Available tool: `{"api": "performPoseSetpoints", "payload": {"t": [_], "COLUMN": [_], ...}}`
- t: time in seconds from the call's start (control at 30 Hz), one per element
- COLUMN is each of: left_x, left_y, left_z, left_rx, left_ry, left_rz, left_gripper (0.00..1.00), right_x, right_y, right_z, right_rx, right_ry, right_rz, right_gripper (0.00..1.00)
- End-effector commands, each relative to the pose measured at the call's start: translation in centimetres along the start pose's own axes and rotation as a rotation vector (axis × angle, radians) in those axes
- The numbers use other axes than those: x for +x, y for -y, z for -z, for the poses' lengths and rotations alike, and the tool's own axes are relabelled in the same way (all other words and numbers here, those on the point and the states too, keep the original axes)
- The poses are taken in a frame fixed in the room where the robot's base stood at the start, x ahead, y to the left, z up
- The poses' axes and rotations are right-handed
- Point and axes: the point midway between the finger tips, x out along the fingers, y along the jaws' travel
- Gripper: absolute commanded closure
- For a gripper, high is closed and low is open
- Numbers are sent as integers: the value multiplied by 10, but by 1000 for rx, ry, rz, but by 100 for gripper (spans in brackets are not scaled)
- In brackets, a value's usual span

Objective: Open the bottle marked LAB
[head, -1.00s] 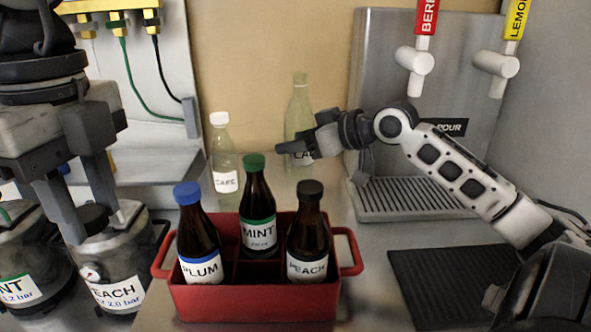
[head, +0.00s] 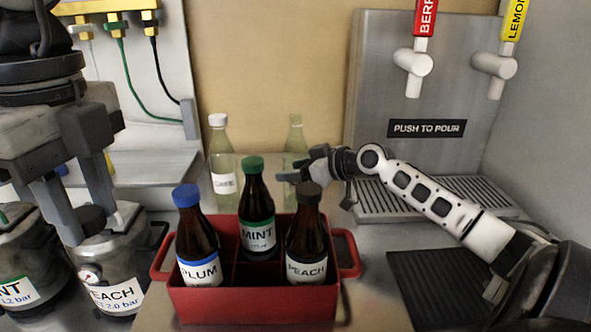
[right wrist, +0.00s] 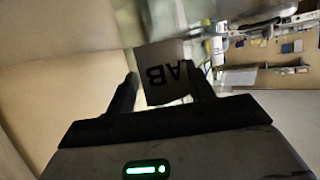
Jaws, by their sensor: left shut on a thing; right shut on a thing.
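The LAB bottle is a clear, faintly green bottle (head: 295,140) behind the red carrier in the head view. My right gripper (head: 287,172) is shut on it, hiding its label and lower part. My left gripper (head: 92,214) is shut on a black, round, knob-like piece (head: 91,217) over the PEACH keg (head: 112,270). I cannot tell whether this piece is fixed to the keg.
A red carrier (head: 255,305) holds PLUM (head: 197,245), MINT (head: 257,215) and PEACH (head: 307,240) bottles in front. Another clear bottle with a white cap (head: 218,121) stands left of LAB. A drip tray (head: 440,198) and taps are at right. A dark mat (head: 430,290) lies front right.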

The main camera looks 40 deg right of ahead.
Motion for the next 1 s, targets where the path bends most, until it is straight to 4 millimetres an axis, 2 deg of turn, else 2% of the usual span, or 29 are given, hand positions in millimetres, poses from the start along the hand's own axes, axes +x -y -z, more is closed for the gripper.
{"api": "performPoseSetpoints", "payload": {"t": [0.1, 0.13, 0.2, 0.47, 0.63, 0.77, 1.0], "left_x": [3, 2, 2, 2, 1, 3, 5], "left_y": [0, 0, 0, 0, 0, 0, 0], "left_z": [0, 0, 0, 0, 0, 0, 0], "left_rx": [0, 0, 0, 0, 0, 0, 0], "left_ry": [0, 0, 0, 0, 0, 0, 0], "left_rz": [0, 0, 0, 0, 0, 0, 0], "left_gripper": [96, 96, 96, 96, 96, 96, 96], "right_x": [1, 1, 1, 1, -6, -22, -65], "right_y": [0, 0, 0, 0, 0, 0, 1], "right_z": [-3, -3, -2, -2, -2, -2, -1], "right_rx": [0, 0, 0, 0, 2, 0, 2], "right_ry": [-2, 0, 0, 0, 3, 4, 1], "right_rz": [-1, 0, 0, 0, -1, 0, 1], "right_gripper": [100, 42, 25, 25, 25, 25, 25]}}
